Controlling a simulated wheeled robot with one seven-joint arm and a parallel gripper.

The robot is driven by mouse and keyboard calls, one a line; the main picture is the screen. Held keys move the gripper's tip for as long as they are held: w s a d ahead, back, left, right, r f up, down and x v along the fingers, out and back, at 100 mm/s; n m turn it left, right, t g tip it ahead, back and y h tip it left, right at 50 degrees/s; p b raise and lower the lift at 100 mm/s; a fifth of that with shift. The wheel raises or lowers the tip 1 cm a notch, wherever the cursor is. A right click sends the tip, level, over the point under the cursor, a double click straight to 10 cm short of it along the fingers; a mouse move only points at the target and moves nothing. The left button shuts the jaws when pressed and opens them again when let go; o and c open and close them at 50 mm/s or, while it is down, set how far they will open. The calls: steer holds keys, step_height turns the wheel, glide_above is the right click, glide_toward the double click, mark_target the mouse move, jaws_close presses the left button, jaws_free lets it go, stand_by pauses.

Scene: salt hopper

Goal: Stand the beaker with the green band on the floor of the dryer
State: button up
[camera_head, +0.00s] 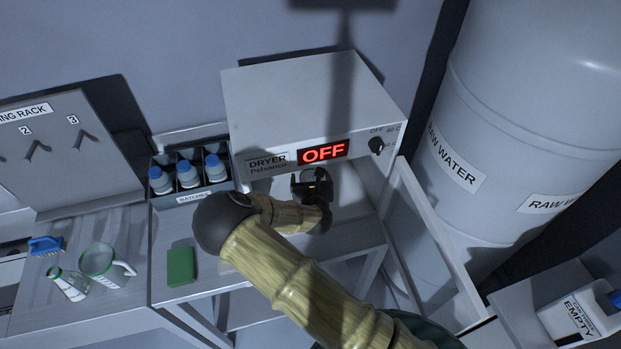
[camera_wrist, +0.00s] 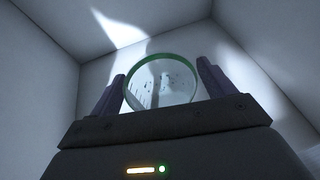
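The beaker with the green band (camera_wrist: 160,84) is clear, with dark marks on its wall. It sits between the two fingers of my gripper (camera_wrist: 161,80), which appear to close on its sides. Pale walls surround it in the wrist view. In the head view my gripper (camera_head: 310,183) is at the open front of the dryer (camera_head: 310,100), below its red OFF display, with the beaker mostly hidden. The dryer floor (camera_head: 352,205) shows in part beside my wrist. I cannot tell whether the beaker's base touches it.
An open door panel (camera_head: 435,235) stands right of the dryer. A crate (camera_head: 194,197) of blue-capped bottles is at its left. A green-rimmed jug (camera_head: 98,262), a flask (camera_head: 68,284), a blue brush (camera_head: 46,245) and a green sponge (camera_head: 181,266) lie on the bench. A large tank (camera_head: 535,110) stands right.

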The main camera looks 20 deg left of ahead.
steer(key=shift+s+r, duration=0.1)
steer(key=shift+r, duration=0.05)
steer(key=b+v, duration=0.3)
steer(key=v, duration=0.9)
stand_by(1.4)
